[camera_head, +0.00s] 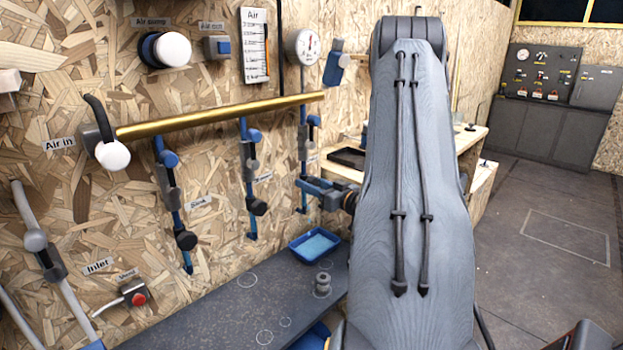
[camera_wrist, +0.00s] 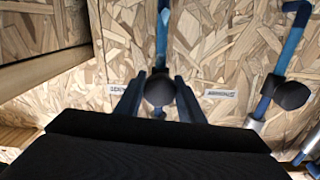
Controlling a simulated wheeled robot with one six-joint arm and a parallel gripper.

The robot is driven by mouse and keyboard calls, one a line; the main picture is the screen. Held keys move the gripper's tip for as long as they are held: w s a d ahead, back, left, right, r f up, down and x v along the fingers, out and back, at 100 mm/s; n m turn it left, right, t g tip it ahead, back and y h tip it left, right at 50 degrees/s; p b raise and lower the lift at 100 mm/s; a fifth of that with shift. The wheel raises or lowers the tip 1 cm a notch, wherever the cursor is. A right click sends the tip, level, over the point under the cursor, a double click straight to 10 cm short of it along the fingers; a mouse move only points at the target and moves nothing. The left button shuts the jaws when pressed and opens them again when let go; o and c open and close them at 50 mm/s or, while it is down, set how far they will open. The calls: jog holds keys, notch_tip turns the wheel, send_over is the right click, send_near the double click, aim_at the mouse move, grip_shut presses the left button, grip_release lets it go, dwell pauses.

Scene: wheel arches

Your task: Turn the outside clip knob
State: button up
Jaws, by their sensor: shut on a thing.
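My gripper (camera_head: 305,187) is at the third blue drop pipe (camera_head: 303,112) under the brass rail, with its blue fingers reaching left to the wall. In the wrist view my gripper (camera_wrist: 158,98) has one finger on each side of a round dark knob (camera_wrist: 159,88). It is shut on this knob, which sits at the end of a blue pipe (camera_wrist: 162,40). In the head view the fingers and arm hide this knob. The small labels beside it are too blurred to read, so I cannot confirm from lettering that it is the outside clip knob.
A second dark knob (camera_wrist: 292,94) is on a neighbouring blue pipe. The brass rail (camera_head: 220,112) runs above the drops. A blue tray (camera_head: 293,251) and a grey spool (camera_head: 322,285) are on the dark bench (camera_head: 200,325) below. Open floor (camera_head: 545,280) lies to the right.

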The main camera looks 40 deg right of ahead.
jog(key=shift+m, duration=0.6)
jog(key=o, duration=1)
jog(key=shift+o, duration=0.2)
jog(key=s, duration=0.7)
jog(key=shift+s+d+b, duration=0.3)
jog(key=shift+s+b, duration=0.05)
jog(key=shift+s, duration=0.05)
